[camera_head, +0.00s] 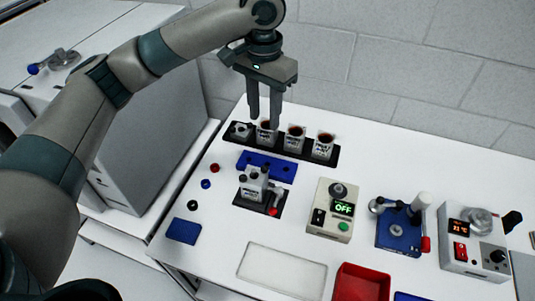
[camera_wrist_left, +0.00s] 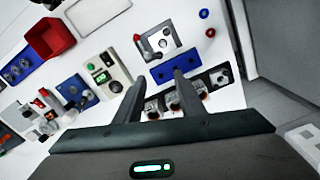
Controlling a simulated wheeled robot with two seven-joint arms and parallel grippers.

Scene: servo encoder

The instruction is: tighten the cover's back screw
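A small light-grey device (camera_head: 254,186) with dark pegs on top sits in a black fixture (camera_head: 271,209), which has a red-tipped lever on its right. It also shows in the left wrist view (camera_wrist_left: 155,41). The cover's back screw is too small to make out. My left gripper (camera_head: 264,122) points down above the back row of labelled cups, behind the device. Its fingers are apart, with nothing visibly held; in the left wrist view (camera_wrist_left: 157,95) the cups show between and below them. My right gripper is not in view.
Cups (camera_head: 295,138) stand in a black rack; a blue holed block (camera_head: 267,166) lies between rack and device. A white tray (camera_head: 281,272) and red bin (camera_head: 361,284) lie in front.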

